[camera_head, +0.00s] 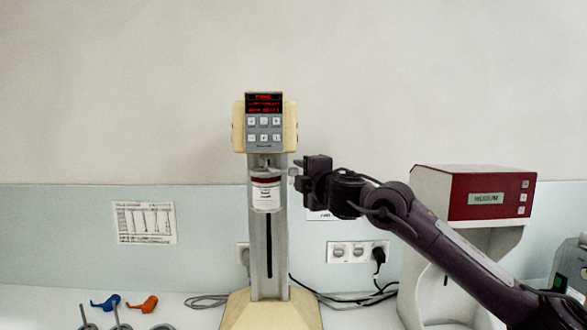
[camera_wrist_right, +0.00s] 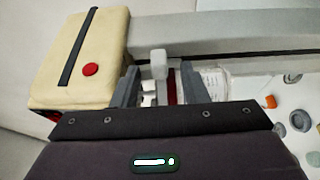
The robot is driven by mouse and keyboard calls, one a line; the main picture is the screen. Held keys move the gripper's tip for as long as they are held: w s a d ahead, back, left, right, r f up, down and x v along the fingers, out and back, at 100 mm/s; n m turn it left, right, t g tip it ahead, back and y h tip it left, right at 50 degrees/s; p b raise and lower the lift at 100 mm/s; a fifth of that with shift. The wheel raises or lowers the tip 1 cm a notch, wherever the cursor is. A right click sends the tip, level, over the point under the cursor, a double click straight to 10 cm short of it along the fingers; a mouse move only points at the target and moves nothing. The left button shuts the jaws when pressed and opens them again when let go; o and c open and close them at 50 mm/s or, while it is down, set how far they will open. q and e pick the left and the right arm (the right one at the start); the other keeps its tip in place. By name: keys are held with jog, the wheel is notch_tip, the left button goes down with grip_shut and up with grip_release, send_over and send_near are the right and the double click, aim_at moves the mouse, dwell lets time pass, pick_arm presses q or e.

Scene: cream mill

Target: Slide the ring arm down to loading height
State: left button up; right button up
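The cream mill's column (camera_head: 280,250) stands upright on a cream base, with a cream head and red-lit display (camera_head: 264,105) on top. A white-labelled jar (camera_head: 265,192) with a dark red band sits high on the column, just below the head. The ring arm around it is too small to make out clearly. My right gripper (camera_head: 298,178) is just right of the jar. In the right wrist view, its fingers (camera_wrist_right: 162,88) are spread, with a pale grey knob (camera_wrist_right: 159,64) in the gap between them and space on both sides. My left gripper is out of view.
A red and white machine (camera_head: 470,195) stands right of the mill, partly behind my right arm. Blue (camera_head: 105,302) and orange (camera_head: 143,304) small items lie on the counter at the left. Cables run behind the mill to wall sockets (camera_head: 357,251).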

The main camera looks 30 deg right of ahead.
aim_at(297, 174)
jog(key=shift+w+d+p, duration=0.15)
jog(key=shift+w+p, duration=0.2)
jog(key=shift+w, duration=0.75)
jog(key=shift+w+d+p, duration=0.15)
jog(key=shift+w+p, duration=0.2)
jog(key=shift+w, duration=0.75)
grip_shut()
